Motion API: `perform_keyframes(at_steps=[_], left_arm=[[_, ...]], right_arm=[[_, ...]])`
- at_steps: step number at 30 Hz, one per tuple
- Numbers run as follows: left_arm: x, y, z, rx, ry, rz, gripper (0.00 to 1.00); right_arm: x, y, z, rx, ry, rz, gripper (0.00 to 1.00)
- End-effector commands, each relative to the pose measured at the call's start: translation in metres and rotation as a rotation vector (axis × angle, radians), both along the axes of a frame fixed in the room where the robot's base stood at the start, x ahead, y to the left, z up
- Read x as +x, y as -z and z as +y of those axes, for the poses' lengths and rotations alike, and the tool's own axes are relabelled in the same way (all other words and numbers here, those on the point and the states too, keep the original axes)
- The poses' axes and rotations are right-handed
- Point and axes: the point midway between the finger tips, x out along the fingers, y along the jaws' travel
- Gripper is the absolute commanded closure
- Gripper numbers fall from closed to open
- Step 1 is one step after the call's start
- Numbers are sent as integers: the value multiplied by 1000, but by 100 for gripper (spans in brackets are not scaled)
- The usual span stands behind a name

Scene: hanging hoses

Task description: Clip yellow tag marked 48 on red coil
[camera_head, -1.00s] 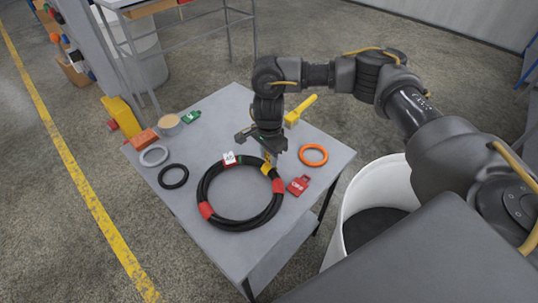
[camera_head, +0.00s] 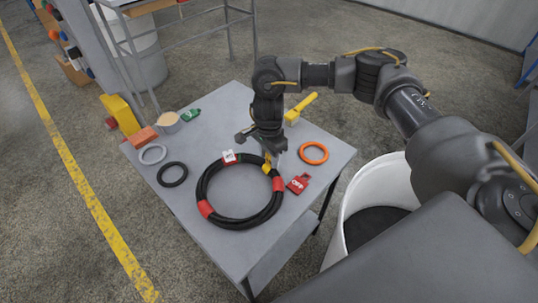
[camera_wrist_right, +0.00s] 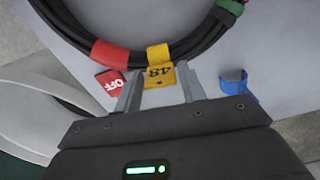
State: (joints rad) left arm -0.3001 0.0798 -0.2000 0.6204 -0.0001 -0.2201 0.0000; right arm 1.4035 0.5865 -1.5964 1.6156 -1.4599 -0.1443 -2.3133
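The coil (camera_head: 207,184) is black hose with red bands, lying flat on the grey table. It also shows in the right wrist view (camera_wrist_right: 75,37), with a red band near the tag. The yellow tag marked 48 (camera_wrist_right: 158,65) wraps the hose, its printed flap hanging toward my right gripper (camera_wrist_right: 160,92). In the head view the yellow tag (camera_head: 267,165) is at the coil's upper right. My right gripper (camera_head: 272,155) is open above the coil's edge, its fingers on either side of the flap with gaps between. My left gripper is not in view.
A red OFF tag (camera_head: 298,184) lies beside the coil. An orange ring (camera_head: 313,153) and a yellow-handled tool (camera_head: 302,107) are to the right. A blue piece (camera_wrist_right: 237,87) lies near the right finger. A grey ring (camera_head: 152,154) and black ring (camera_head: 173,175) lie left.

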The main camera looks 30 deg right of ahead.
Motion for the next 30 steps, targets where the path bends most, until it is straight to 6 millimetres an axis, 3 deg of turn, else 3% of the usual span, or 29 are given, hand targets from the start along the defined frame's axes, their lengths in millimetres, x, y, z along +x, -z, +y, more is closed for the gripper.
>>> perform_keyframes(at_steps=[1, 3, 14, 30], left_arm=[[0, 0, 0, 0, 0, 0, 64], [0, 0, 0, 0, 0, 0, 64], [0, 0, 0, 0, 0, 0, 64], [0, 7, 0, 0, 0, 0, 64]], right_arm=[[0, 0, 0, 0, 0, 0, 53], [0, 0, 0, 0, 0, 0, 43], [1, -6, 0, 0, -2, -4, 43], [1, -97, 0, 0, 0, -4, 43]])
